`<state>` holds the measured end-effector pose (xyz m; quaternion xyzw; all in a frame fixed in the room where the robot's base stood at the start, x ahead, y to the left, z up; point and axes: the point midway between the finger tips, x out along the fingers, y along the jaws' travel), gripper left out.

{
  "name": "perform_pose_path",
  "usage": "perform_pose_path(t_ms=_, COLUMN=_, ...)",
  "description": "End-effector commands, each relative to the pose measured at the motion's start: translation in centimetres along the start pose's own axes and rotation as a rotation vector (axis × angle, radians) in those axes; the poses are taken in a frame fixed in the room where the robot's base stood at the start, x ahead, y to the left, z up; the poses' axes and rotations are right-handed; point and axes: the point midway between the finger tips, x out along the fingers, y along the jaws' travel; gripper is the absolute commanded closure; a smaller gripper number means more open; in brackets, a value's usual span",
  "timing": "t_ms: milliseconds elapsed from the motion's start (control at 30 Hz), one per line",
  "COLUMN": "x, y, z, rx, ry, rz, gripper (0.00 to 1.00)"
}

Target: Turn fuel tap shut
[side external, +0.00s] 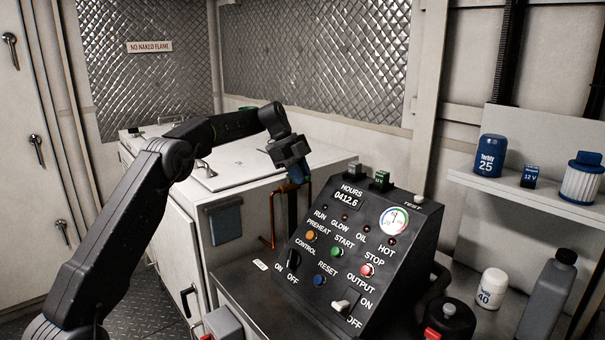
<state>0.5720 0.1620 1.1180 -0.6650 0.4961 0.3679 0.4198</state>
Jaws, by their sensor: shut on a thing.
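My gripper (296,177) points down behind the control panel, at the top of a copper pipe (273,218) that runs down beside the white cabinet. It is shut on the fuel tap there. A small blue and orange part shows at the fingertips. The jaws and the panel hide most of the tap, so I cannot tell which way its handle points.
The sloped black control panel (386,264) with switches and a gauge stands in front of the gripper. The white cabinet (250,160) is behind. A shelf (540,190) at the right holds a blue can (490,156) and a filter (582,180).

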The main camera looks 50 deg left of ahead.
Motion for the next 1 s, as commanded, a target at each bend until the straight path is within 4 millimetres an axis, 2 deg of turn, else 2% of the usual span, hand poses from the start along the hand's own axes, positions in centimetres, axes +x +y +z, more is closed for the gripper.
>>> perform_pose_path(t_ms=400, x=-0.3, y=0.7, z=0.1, rx=0.191, ry=0.037, rz=0.07, gripper=1.0)
perform_pose_path(t_ms=967, x=-0.4, y=1.1, z=0.1, rx=0.223, ry=0.046, rz=0.093, gripper=1.0)
perform_pose_path(t_ms=1000, x=-0.4, y=1.1, z=0.1, rx=0.222, ry=0.046, rz=0.093, gripper=0.81)
